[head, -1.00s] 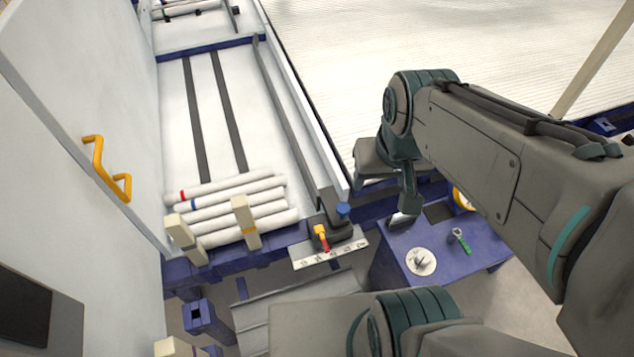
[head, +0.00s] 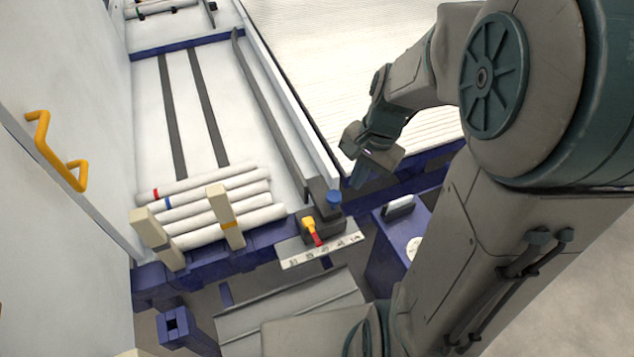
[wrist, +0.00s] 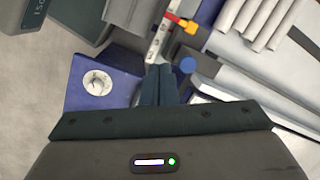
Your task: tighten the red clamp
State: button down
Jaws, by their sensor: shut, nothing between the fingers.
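The red clamp lever (head: 318,240) sticks out below a yellow part (head: 309,223) on a dark block at the rail's near end. In the wrist view its red tip (wrist: 172,17) and yellow part (wrist: 190,27) lie near the top edge. A blue knob (head: 334,198) stands on the same block, just behind the yellow part. My gripper (head: 357,181) is shut and empty, to the right of the blue knob and apart from the clamp. In the wrist view my gripper's fingertips (wrist: 158,68) lie left of the blue knob (wrist: 188,64).
Several white pipes (head: 215,205) lie on the rack behind two cream posts (head: 230,215). A labelled metal strip (head: 322,250) runs below the clamp. A blue cabinet (head: 390,235) stands to the right, with a round white dial (wrist: 98,82) on top. My arm hides much of the cabinet.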

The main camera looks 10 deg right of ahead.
aim_at(313, 231)
jog(key=w+d+f+m+g+y+b, duration=0.1)
jog(key=w+f+m+b, duration=0.15)
jog(key=f, duration=0.55)
jog(key=w+d+f+m+y+b, duration=0.1)
jog(key=w+f+m+b, duration=0.1)
jog(key=f+m+b, duration=0.35)
jog(key=s+a+f+n+b, duration=0.1)
jog(key=s+a+f+b, duration=0.1)
jog(key=a+f, duration=0.5)
jog(key=shift+a+f+n, duration=0.25)
jog(key=shift+f+n, duration=0.15)
jog(key=shift+f, duration=1.3)
jog(key=shift+w+a, duration=0.1)
jog(key=shift+a+m+p, duration=0.1)
jog(key=shift+m+p, duration=0.25)
jog(key=shift+m, duration=0.05)
